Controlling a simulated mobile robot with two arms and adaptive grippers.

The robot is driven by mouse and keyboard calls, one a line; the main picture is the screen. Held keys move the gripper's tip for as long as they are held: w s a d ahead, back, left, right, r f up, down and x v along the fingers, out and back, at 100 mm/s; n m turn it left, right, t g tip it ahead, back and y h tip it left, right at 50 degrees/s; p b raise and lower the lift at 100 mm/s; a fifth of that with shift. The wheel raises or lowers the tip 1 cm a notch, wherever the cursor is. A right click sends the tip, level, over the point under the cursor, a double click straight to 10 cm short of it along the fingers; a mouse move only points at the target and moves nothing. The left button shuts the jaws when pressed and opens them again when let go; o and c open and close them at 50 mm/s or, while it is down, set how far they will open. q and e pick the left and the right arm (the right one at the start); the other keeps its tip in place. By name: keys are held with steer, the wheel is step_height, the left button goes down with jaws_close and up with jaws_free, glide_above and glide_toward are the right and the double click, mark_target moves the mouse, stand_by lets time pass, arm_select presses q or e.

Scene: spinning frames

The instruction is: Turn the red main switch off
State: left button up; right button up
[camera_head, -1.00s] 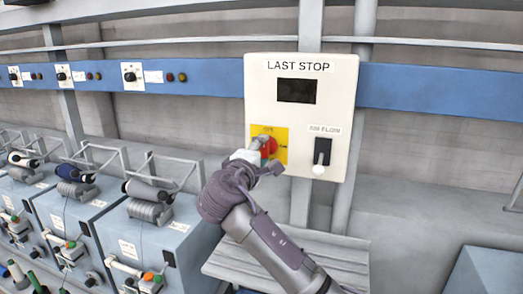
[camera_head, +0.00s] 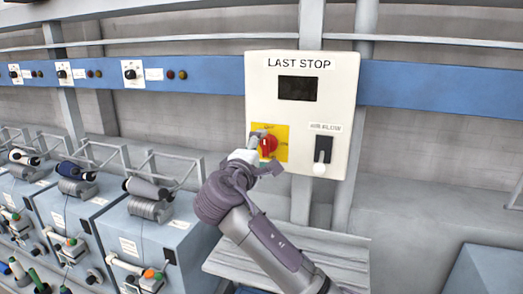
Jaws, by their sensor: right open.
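The red main switch (camera_head: 268,146) is a rotary knob on a yellow plate (camera_head: 284,131). It sits at the lower left of the white panel (camera_head: 345,95) headed LAST STOP. My right gripper (camera_head: 257,145) is open at the left side of the red knob, in front of the yellow plate. It covers part of the plate's left side. I cannot tell whether a finger touches the knob. My left gripper is not in view.
A dark display (camera_head: 297,88) is above. Blue spinning machines (camera_head: 150,235) with bobbins stand at the left. A grey slatted surface (camera_head: 335,255) lies below the panel.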

steer(key=v, duration=1.1)
